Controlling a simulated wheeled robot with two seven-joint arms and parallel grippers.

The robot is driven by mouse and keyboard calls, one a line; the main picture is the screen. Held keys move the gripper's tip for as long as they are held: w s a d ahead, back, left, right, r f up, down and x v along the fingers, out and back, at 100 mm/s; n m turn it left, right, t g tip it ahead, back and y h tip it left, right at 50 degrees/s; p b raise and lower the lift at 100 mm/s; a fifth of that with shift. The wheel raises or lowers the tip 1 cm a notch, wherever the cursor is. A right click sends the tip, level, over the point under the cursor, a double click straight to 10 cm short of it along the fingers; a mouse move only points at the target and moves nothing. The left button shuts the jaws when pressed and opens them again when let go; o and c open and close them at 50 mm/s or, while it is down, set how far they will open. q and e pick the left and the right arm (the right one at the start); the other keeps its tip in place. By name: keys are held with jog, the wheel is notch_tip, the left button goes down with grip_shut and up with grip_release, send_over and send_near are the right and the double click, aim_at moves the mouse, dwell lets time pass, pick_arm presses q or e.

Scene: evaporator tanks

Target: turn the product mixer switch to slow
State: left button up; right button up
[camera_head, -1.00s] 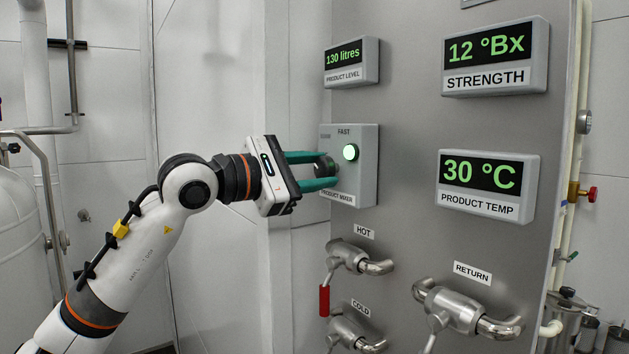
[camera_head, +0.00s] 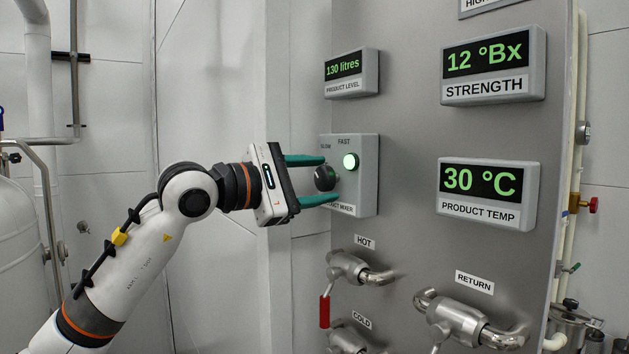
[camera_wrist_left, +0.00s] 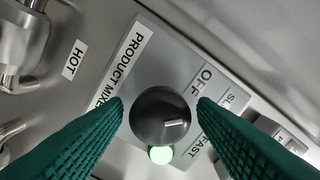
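The product mixer switch is a round dark knob (camera_head: 325,178) on a grey box (camera_head: 366,190) with a lit green lamp (camera_head: 350,161). In the left wrist view the knob (camera_wrist_left: 150,108) has a white mark pointing to the right, toward the SLOW and FAST label side. OFF, SLOW and FAST labels show beside it. My left gripper (camera_head: 330,178) is open, its green fingers above and below the knob. In the left wrist view the fingers (camera_wrist_left: 161,100) stand on both sides of the knob with small gaps. My right gripper is not in view.
The box is on a steel panel (camera_head: 408,120) with displays for level, strength (camera_head: 493,65) and product temp (camera_head: 489,194). Below are HOT (camera_head: 350,268), COLD and RETURN (camera_head: 460,315) pipe valves. A white wall is behind my arm.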

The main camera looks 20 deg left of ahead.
pick_arm(q)
jog(key=shift+o, duration=0.3)
jog(key=shift+s+a+f, duration=0.1)
jog(key=shift+s+a, duration=0.15)
jog(key=shift+s, duration=0.05)
jog(key=b+v, duration=0.4)
jog(key=v, duration=0.7)
jog(key=shift+s+a, duration=0.1)
